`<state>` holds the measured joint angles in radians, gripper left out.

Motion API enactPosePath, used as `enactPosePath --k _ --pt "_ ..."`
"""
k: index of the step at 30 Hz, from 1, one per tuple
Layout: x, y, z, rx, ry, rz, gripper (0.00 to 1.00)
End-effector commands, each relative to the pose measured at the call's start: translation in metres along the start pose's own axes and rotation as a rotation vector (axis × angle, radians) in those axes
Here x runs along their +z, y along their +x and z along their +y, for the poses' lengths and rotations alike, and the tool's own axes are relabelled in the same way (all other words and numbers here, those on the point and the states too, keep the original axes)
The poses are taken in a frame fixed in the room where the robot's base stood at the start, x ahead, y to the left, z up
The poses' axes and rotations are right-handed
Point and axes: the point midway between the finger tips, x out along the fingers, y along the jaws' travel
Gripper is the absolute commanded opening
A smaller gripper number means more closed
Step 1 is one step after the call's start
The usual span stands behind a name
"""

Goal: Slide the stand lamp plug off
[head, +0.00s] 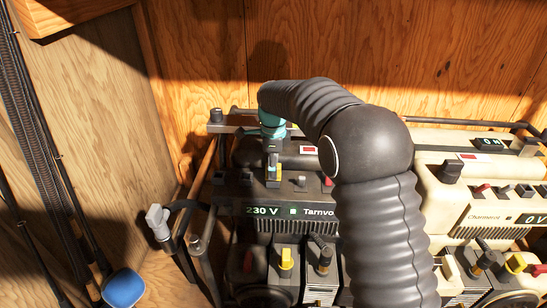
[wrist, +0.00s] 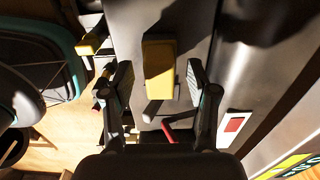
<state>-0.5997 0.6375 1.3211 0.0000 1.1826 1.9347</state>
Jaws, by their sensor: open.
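My gripper (head: 273,163) points down over the top of the dark "230 V" unit (head: 262,226) in the head view. In the wrist view my gripper (wrist: 157,88) is open, with its two fingers apart. A yellow block (wrist: 159,68) lies between the fingers, with a gap on each side. The yellow block also shows in the head view (head: 275,173), partly hidden by my gripper. I cannot tell whether it is the stand lamp plug; no label on it is readable. A yellow plug (head: 286,262) and a dark plug stand lower on the unit's front.
A cream "0 V" unit (head: 480,217) with more plugs and knobs stands at right. A grey plug-like end (head: 156,219) sticks out left of the dark unit. Wooden walls close the left and back. A blue rounded thing (head: 123,288) and rods are at left. My arm hides the middle.

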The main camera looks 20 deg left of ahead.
Motion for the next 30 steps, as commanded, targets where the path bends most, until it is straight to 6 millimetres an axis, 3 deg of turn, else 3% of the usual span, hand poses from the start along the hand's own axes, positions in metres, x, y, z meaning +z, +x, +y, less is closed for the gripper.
enactPosePath --k 12,19,30 --pt "0.0 0.0072 0.0002 0.0 0.0 0.0 0.58" --pt "-0.0001 0.0072 0.0002 0.0 0.0 0.0 0.01" --pt "0.0 -0.0012 0.0001 0.0 0.0 0.0 0.0"
